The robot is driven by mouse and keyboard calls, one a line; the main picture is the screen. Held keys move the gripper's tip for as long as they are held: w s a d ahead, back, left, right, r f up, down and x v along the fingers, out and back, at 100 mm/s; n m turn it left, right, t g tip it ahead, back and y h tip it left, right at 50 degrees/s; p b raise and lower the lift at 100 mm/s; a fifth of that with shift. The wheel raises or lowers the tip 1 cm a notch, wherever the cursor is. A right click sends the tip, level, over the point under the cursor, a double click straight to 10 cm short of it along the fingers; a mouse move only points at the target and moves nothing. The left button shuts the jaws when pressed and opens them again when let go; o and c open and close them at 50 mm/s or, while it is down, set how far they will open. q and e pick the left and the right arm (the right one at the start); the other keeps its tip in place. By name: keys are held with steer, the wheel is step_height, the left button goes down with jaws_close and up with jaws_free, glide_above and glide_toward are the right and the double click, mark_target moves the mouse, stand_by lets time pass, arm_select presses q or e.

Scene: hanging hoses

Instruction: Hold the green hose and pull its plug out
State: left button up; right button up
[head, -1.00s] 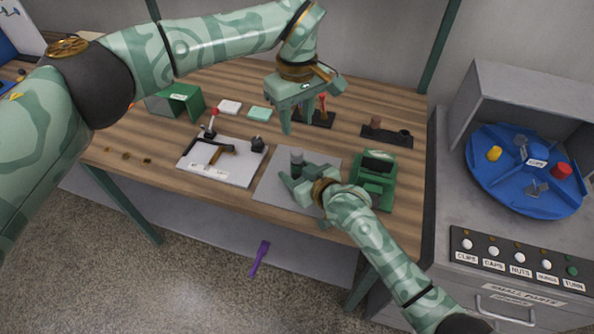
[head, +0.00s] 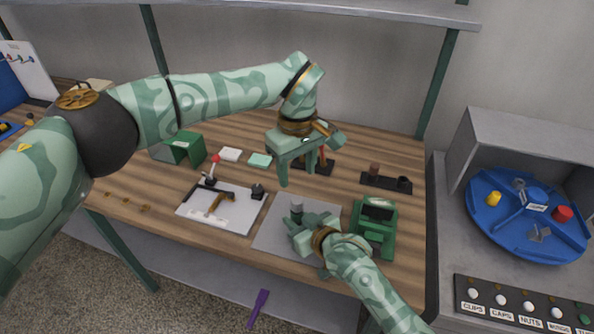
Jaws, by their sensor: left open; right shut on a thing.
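I can make out no green hose and no plug in the head view. My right gripper (head: 296,225) is low over the grey mat (head: 270,238) at the table's front. It is shut on a small grey cylinder (head: 297,206), which shows upright just beyond its fingers. The gripper body hides the lower part of the hold. My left gripper (head: 297,168) is open and points down, higher up and farther back. Nothing shows between its fingers. A dark stand with a reddish upright (head: 323,155) shows behind it.
A green device (head: 374,225) stands right of the mat. A white board (head: 222,218) with a red-knobbed lever lies left. A dark rack (head: 386,184) is behind. A grey cabinet with a blue turntable (head: 500,222) stands right. A purple tool (head: 258,308) lies below the table.

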mark_target(297, 200)
arm_select(q)
step_height(297, 200, down, 10)
steer(key=shift+f, duration=0.1)
steer(key=c, duration=1)
